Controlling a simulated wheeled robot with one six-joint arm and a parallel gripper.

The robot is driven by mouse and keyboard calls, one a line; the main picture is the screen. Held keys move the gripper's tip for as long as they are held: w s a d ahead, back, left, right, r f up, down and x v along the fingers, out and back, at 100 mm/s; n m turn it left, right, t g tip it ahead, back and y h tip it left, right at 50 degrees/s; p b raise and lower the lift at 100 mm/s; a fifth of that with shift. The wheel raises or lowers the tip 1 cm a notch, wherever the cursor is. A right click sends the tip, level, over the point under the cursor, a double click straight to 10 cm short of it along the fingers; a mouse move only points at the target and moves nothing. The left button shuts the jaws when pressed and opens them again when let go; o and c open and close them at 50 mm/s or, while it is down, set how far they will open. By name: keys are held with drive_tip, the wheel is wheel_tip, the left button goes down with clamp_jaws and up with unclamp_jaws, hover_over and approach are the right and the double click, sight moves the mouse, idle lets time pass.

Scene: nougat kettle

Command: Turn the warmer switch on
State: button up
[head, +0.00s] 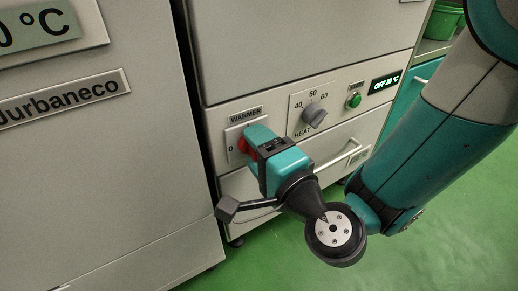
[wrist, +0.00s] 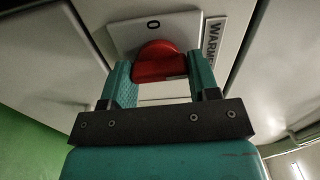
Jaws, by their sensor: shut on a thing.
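The warmer switch is a red knob (head: 243,146) on a pale plate under the label "WARMER" (head: 246,116) on the cabinet front. In the head view only part of its red side shows, with a "0" mark to its left; my gripper hides the rest. In the wrist view the red knob (wrist: 160,58) sits between the two teal fingers, below the "0" on the plate (wrist: 130,33). My gripper (head: 249,140) is shut on the knob; it also shows in the wrist view (wrist: 158,76). The knob's exact pointing direction is hard to tell.
To the right are a grey heat knob (head: 314,114) with numbers, a green button (head: 354,101) and a display (head: 385,82) that seems to read "OFF". A drawer handle (head: 338,160) sticks out below. A large grey cabinet (head: 110,180) stands at left. Green floor is open at lower right.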

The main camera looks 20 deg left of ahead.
drive_tip(key=shift+m, duration=0.4)
drive_tip(key=o, duration=0.9)
